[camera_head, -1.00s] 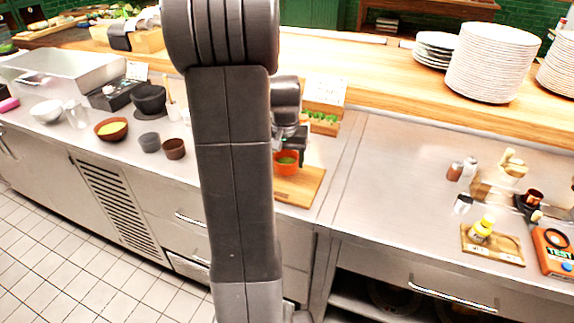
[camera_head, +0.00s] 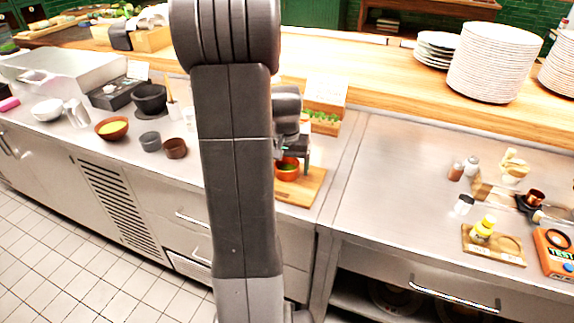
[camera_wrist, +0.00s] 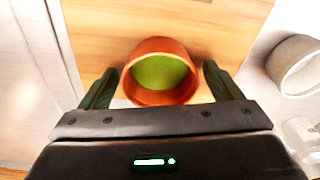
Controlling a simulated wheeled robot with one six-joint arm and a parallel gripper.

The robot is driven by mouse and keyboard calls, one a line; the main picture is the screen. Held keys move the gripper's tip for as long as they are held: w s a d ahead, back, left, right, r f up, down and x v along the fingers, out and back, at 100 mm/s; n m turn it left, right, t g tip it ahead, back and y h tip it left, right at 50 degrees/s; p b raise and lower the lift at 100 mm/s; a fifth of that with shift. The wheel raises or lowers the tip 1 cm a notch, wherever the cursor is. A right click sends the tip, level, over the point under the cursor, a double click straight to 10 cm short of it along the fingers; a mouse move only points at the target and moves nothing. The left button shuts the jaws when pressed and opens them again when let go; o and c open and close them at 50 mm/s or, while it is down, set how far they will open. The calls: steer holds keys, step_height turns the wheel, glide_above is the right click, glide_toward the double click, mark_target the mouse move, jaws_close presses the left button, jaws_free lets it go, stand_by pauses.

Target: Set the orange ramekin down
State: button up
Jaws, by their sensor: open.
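The orange ramekin (camera_wrist: 160,98) with green contents sits upright on a wooden board (camera_wrist: 215,35) in the wrist view. It also shows in the head view (camera_head: 287,171), partly covered by my gripper. My gripper (camera_wrist: 157,85) is open around the ramekin, one finger on each side. In the wrist view a gap shows between the ramekin and each finger. In the head view my gripper (camera_head: 291,163) is low over the board (camera_head: 300,192), and my arm hides the board's left part.
Two small dark cups (camera_head: 175,148) stand left of my arm, near a brown bowl with yellow contents (camera_head: 112,128). A wooden box with greens (camera_head: 325,122) stands behind the board. The steel counter to the right (camera_head: 390,190) is clear near the board.

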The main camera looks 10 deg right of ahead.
step_height(320, 180, up, 12)
steer(key=s, duration=0.1)
steer(key=shift+s+a, duration=0.15)
steer(key=shift+a, duration=0.1)
steer(key=f, duration=0.8)
steer(key=w+f, duration=0.1)
steer(key=f, duration=0.3)
steer(key=shift+w+d, duration=0.1)
steer(key=shift+d, duration=0.15)
steer(key=shift+w+r, duration=0.1)
steer(key=shift+r, duration=1.75)
